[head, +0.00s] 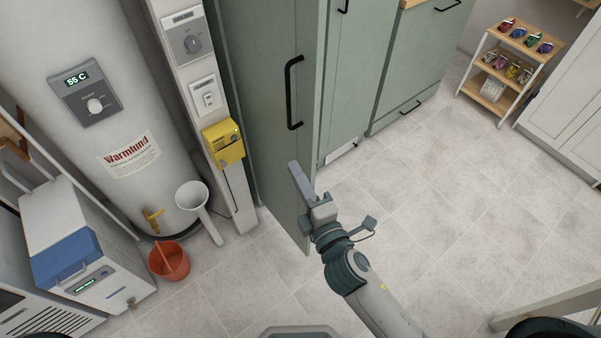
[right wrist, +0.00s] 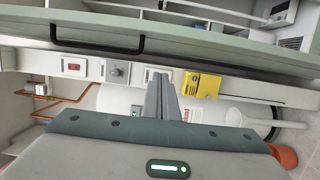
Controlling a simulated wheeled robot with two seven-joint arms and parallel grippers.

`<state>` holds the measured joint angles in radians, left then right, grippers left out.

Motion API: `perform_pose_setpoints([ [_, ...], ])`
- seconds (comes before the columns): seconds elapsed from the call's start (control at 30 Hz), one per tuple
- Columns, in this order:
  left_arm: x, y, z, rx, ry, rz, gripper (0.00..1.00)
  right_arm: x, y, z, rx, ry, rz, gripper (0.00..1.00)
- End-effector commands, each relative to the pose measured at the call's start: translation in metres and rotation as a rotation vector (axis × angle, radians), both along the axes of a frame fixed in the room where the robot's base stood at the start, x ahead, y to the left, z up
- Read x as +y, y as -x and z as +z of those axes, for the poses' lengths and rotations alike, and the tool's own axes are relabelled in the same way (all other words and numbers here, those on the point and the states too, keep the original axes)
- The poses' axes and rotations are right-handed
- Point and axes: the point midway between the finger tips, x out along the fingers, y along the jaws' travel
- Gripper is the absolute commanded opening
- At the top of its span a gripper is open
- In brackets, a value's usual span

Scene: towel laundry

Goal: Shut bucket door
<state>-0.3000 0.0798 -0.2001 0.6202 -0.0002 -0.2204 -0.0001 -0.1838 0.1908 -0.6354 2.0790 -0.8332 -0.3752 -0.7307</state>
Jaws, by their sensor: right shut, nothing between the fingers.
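A tall grey-green door (head: 265,110) with a black bar handle (head: 294,92) stands open, its free edge toward me; what lies behind it is hidden. In the right wrist view the door (right wrist: 215,45) and its handle (right wrist: 97,46) cross the top. My right gripper (head: 294,168) is shut and empty, overlapping the door's lower free edge in the head view; I cannot tell whether it touches. Its fingers (right wrist: 160,92) also show in the wrist view, below the handle. An orange-red bucket (head: 168,262) stands on the floor at left. My left gripper is not in view.
A white unit with a blue lid (head: 65,258) is at lower left. A shelf cart (head: 490,91) stands far right. The tiled floor (head: 430,190) is clear.

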Motion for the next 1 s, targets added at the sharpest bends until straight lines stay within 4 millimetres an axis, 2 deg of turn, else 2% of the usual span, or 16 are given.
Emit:
perform_pose_setpoints([
  [0.43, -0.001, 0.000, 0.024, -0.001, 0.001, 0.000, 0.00, 0.029, -0.072, 0.003, -0.001, -0.001, 0.000, 0.00],
  [0.53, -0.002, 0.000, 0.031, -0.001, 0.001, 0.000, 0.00, 0.015, -0.080, 0.003, 0.000, 0.003, -0.001, 0.00],
  [0.7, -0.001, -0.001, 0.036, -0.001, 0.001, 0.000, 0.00, 0.001, -0.089, 0.001, 0.001, 0.000, -0.001, 0.00],
  [1.0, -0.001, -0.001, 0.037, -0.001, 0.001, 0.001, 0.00, -0.005, -0.093, 0.000, 0.000, -0.001, 0.000, 0.00],
])
